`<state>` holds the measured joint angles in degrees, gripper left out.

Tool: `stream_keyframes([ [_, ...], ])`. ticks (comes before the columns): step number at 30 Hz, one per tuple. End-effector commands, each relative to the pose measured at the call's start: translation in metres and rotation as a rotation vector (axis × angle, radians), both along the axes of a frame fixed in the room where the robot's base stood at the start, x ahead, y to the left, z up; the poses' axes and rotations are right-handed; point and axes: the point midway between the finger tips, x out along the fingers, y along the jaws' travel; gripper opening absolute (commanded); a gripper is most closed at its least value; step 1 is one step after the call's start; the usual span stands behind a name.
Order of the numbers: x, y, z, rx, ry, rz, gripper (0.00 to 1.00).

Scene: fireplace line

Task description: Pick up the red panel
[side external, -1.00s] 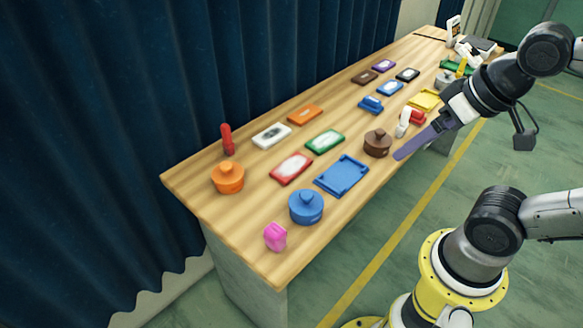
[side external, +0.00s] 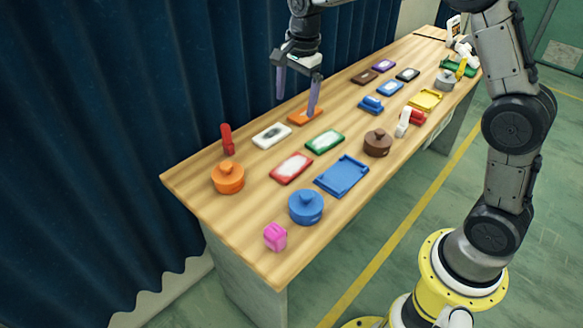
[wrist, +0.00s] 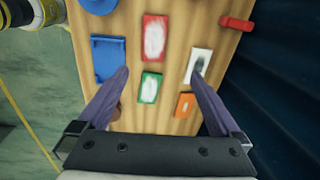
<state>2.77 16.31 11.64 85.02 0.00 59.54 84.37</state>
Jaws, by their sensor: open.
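The red panel (side external: 291,168) is a flat red-rimmed rectangle with a pale centre, lying on the table between the blue tray and the white panel. It also shows in the wrist view (wrist: 155,38), near the top centre, beyond the fingertips. My gripper (side external: 298,105) is open and empty, with two purple fingers pointing down above the back part of the table, near the orange panel (side external: 305,115). In the wrist view my gripper (wrist: 162,72) spans wide, with the green panel (wrist: 150,88) between its fingers. The red panel is fully clear of the fingers.
A white panel (side external: 272,135), green panel (side external: 325,141) and blue tray (side external: 342,176) surround the red panel. An orange pot (side external: 228,177), blue pot (side external: 306,206), brown pot (side external: 378,143) and upright red object (side external: 228,138) stand nearby. A dark curtain (side external: 90,130) hangs behind the table.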

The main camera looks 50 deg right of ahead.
Motion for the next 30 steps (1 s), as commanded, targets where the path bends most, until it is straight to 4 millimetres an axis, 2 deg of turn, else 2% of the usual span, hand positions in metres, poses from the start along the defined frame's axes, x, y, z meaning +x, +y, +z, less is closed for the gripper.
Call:
stream_keyframes([
  [1,0.007,-0.002,-0.021,0.001,0.036,-0.002,1.00],
  [6,0.011,-0.005,-0.062,0.006,0.113,-0.006,1.00],
  [11,0.009,-0.006,-0.082,0.007,0.135,-0.008,1.00],
  [21,0.009,-0.006,-0.141,0.007,0.135,-0.007,1.00],
  [30,0.010,-0.006,-0.164,0.007,0.132,-0.006,1.00],
])
